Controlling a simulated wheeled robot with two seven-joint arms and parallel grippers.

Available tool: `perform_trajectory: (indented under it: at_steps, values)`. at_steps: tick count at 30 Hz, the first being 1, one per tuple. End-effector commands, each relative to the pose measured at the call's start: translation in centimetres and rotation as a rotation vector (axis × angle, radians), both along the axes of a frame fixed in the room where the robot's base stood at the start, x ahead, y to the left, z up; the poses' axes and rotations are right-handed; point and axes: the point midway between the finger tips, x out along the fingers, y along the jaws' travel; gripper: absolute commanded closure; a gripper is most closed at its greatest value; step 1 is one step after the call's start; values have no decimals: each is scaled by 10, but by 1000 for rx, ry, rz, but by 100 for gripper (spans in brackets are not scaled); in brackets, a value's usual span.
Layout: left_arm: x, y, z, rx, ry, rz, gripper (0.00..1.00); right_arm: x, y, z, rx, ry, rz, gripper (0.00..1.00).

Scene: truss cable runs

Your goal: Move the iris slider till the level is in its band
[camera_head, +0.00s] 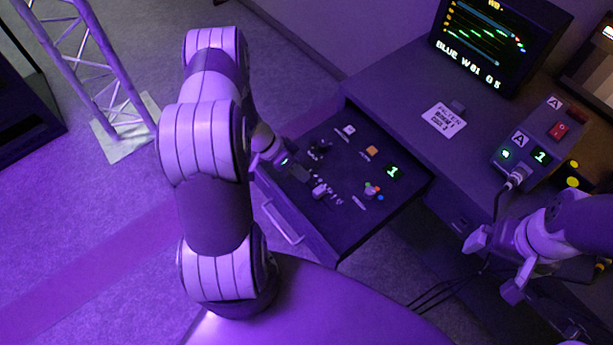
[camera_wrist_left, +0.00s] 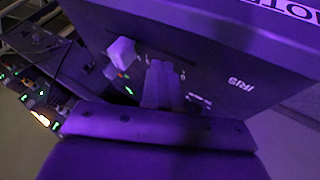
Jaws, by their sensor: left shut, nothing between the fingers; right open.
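The iris slider shows in the left wrist view as a pale square knob (camera_wrist_left: 122,52) at the left end of a dark slot, with the word IRIS (camera_wrist_left: 237,83) printed on the panel to the right. My right gripper (camera_head: 495,266) is open and empty at the right. A monitor (camera_head: 490,45) shows colored traces and the text BLUE.
A box with a red switch (camera_head: 559,130) stands on the desk at right. A truss tower (camera_head: 90,65) stands on the floor at left.

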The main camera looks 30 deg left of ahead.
Motion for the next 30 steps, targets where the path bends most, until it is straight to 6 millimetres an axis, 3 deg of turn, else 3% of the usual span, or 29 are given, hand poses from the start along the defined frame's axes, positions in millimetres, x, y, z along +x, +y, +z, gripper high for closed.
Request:
perform_trajectory:
  at_steps: [6,17,24,30]
  values:
    - [-10,-23,3,1,0,0,100,0,0,11,0,-1,0,0]
    - [-11,-27,2,3,-1,0,100,0,0,11,0,-1,0,0]
    - [-17,-41,-2,2,-1,0,100,0,0,-9,0,0,0,0]
    - [-18,-43,2,2,0,0,100,0,0,-7,0,-1,0,0]
